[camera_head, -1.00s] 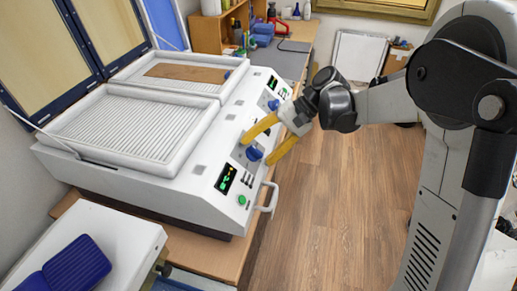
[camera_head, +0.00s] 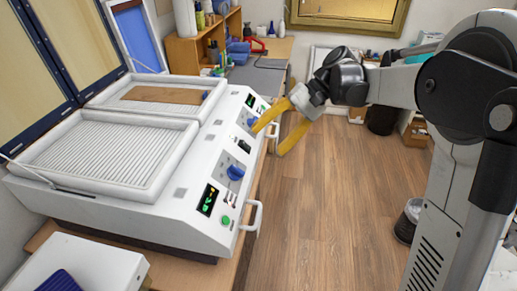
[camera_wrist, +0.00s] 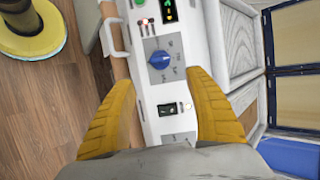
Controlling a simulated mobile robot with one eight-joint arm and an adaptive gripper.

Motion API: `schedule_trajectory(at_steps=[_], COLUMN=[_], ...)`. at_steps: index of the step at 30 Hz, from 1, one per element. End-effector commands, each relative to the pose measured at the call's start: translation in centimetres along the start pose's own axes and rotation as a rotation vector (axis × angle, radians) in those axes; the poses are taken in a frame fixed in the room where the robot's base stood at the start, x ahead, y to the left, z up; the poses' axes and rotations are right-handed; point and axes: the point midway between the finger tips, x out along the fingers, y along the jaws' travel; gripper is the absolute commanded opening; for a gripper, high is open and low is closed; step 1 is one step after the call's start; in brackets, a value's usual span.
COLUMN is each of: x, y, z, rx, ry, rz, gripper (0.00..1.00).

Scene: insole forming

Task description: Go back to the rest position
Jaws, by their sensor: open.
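My gripper (camera_head: 268,139) has yellow fingers spread apart with nothing between them. In the head view it hangs in front of the white forming machine (camera_head: 180,189), over its front edge and the floor. The near blue knob (camera_head: 235,173) sits on the sloped front panel, left of and below the fingers; a far blue knob (camera_head: 252,122) is close to the left fingertip. In the wrist view the fingers (camera_wrist: 158,92) flank the panel, with a blue knob (camera_wrist: 160,60) beyond them and a black switch (camera_wrist: 172,109) between them. Whether a finger touches the panel cannot be told.
The machine's front handles (camera_head: 252,216) stick out toward the floor. A brown sheet (camera_head: 162,94) lies on the far ribbed bed. A white box (camera_head: 80,268) stands at the lower left. Wooden floor (camera_head: 310,220) is open right of the machine. A bin (camera_head: 407,222) stands beside my arm.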

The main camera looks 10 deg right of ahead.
Motion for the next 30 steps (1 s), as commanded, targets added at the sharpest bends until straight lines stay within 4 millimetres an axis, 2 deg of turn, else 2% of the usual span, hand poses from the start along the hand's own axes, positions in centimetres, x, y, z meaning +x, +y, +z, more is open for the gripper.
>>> schedule_trajectory(at_steps=[13, 17, 20, 23, 30], x=[-0.3, 0.1, 0.9, 1.9, 4.2], y=[0.0, 0.2, 0.9, 2.4, 8.6], z=[0.0, 0.6, 2.1, 4.4, 9.9], rx=[0.0, -0.003, -0.013, -0.037, -0.158], ry=[0.0, 0.023, 0.081, 0.177, 0.439], rz=[0.0, 0.019, 0.072, 0.155, 0.387], gripper=[0.63, 0.63, 0.63, 0.63, 0.63])
